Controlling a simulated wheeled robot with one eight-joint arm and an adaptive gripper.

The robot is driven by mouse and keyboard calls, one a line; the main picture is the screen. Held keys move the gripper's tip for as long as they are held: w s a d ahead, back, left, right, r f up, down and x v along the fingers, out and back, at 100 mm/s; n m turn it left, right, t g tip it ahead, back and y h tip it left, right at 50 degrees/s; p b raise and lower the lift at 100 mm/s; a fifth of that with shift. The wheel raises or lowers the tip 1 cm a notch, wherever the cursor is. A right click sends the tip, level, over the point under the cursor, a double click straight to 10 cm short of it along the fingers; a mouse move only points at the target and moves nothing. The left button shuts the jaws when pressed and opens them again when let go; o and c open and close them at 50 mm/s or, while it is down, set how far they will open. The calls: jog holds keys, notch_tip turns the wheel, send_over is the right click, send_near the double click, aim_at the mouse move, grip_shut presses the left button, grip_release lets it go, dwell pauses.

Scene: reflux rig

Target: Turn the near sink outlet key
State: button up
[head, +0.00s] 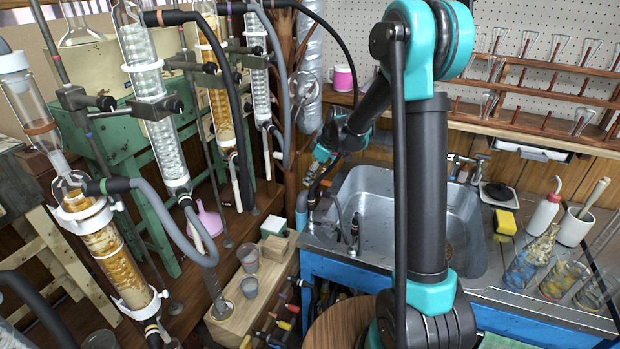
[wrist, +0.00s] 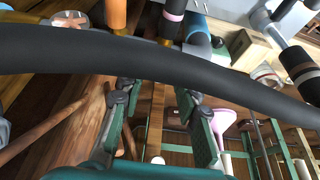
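In the head view two dark outlet fittings stand at the left rim of the steel sink (head: 376,205). The nearer outlet (head: 355,229) is upright on the rim, and the farther outlet (head: 312,193) is close below my gripper (head: 319,160). The keys are too small to make out clearly. A thick dark hose (wrist: 150,50) crosses in front of the wrist camera and hides part of the scene.
Glass condensers with hoses stand at left, including a coil condenser (head: 150,90). A yellow sponge (head: 505,222), wash bottle (head: 543,215) and flasks stand right of the sink.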

jog(key=shift+a+f, duration=0.2)
jog(key=shift+f, duration=0.3)
grip_shut()
